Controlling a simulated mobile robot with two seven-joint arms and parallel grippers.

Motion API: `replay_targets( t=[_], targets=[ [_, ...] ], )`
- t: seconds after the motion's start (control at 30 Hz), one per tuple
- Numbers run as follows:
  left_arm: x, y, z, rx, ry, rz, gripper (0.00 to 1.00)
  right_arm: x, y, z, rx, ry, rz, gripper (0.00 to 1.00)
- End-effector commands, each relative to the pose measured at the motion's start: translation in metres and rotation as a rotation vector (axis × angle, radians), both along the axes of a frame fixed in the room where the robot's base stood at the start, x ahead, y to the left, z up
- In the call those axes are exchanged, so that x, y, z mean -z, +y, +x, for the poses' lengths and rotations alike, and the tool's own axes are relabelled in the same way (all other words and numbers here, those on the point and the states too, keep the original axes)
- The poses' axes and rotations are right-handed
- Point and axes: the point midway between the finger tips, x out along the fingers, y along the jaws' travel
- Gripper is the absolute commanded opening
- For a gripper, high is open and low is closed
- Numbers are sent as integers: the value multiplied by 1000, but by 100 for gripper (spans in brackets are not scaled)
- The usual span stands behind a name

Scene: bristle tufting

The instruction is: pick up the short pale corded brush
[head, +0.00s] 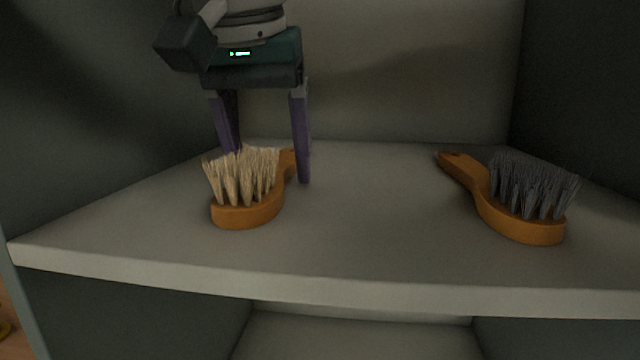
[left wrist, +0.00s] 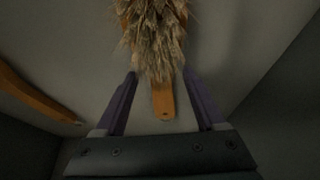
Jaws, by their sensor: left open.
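The short pale corded brush (head: 246,190) lies bristles up on the shelf, left of centre, with an orange wooden body. Its handle points back and to the right. In the left wrist view its pale bristles (left wrist: 153,35) are at the top and its handle (left wrist: 163,100) points down between the fingers. My left gripper (head: 268,168) is open above and around the handle, one finger on each side. I cannot tell whether either finger touches the brush. My right gripper is not in view.
A second orange brush with dark grey bristles (head: 525,200) lies on the right of the shelf (head: 360,220). The shelf between the brushes is clear. Walls close in the left, right and back, and a lower shelf shows underneath.

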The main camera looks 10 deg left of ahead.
Motion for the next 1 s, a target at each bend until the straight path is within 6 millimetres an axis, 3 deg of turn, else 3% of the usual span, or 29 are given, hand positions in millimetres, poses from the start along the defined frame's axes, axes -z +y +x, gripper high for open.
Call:
replay_targets(
  t=[0.13, 0.77, 1.0],
  targets=[
    [-1, 0, 0, 0, 0, 0, 71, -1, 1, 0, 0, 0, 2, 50],
    [-1, -1, 0, 0, 1, 0, 0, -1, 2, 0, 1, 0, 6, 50],
    [-1, -1, 0, 0, 0, -1, 0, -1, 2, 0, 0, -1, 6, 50]
  ],
)
